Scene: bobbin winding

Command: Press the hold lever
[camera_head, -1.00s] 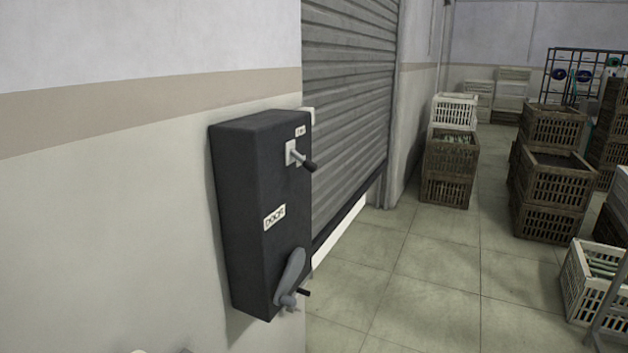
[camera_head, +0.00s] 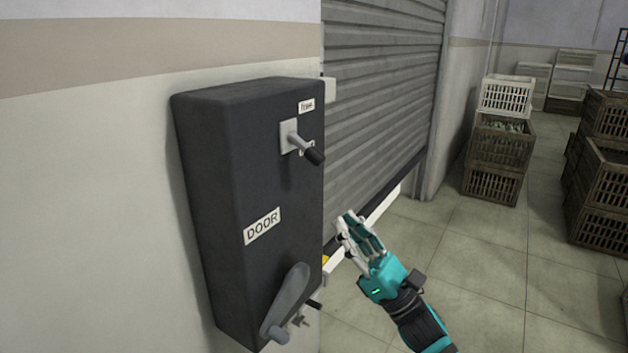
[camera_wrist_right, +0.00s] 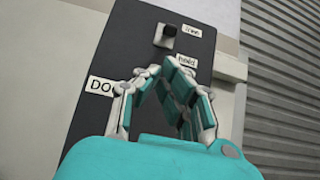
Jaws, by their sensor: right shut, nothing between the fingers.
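The hold lever (camera_head: 305,146) sticks out from a light plate near the top of the dark door box (camera_head: 225,190) on the wall. It has a dark grip and points down to the right. A label above it seems to read "free". In the right wrist view the lever (camera_wrist_right: 168,32) is seen nearly end-on, between that label and a "hold" label (camera_wrist_right: 186,61) below. My right gripper (camera_head: 351,224) is shut and empty, below and right of the lever, apart from it. In the wrist view its fingertips (camera_wrist_right: 152,73) meet below the lever. My left gripper is not in view.
Stacked crates (camera_head: 498,150) stand at the right; the tiled floor between is clear.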

